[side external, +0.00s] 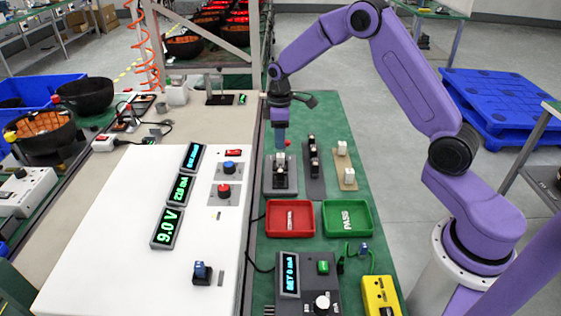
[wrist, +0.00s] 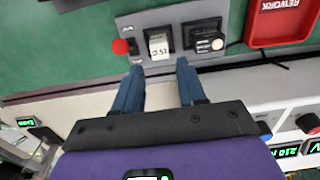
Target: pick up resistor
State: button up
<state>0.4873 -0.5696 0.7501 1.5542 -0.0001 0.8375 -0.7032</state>
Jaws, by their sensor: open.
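I cannot make out a thing that is surely the resistor. A small dark-and-pale piece (side external: 217,215) lies on the white panel (side external: 125,215), too small to identify. My gripper (side external: 281,146) points down over a grey fixture (side external: 268,187) at the left of the green mat. In the wrist view, my gripper (wrist: 159,66) has its two blue fingers apart with nothing between them. Past the fingertips is the fixture's grey plate (wrist: 137,24), with a red knob (wrist: 120,46), a white marked block (wrist: 158,45) in a dark holder, and a dark holder with a white round part (wrist: 217,44).
Two more fixtures stand to the right, one dark (side external: 314,185) and one tan (side external: 346,180). A red REWORK tray (side external: 271,231) and a green PASS tray (side external: 365,229) lie nearer the camera. A dark control box (side external: 303,260) and yellow meter (side external: 377,290) sit at the front.

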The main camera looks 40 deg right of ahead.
aim_at(280, 155)
jog(key=shift+f, duration=3.95)
jog(key=c, duration=0.7)
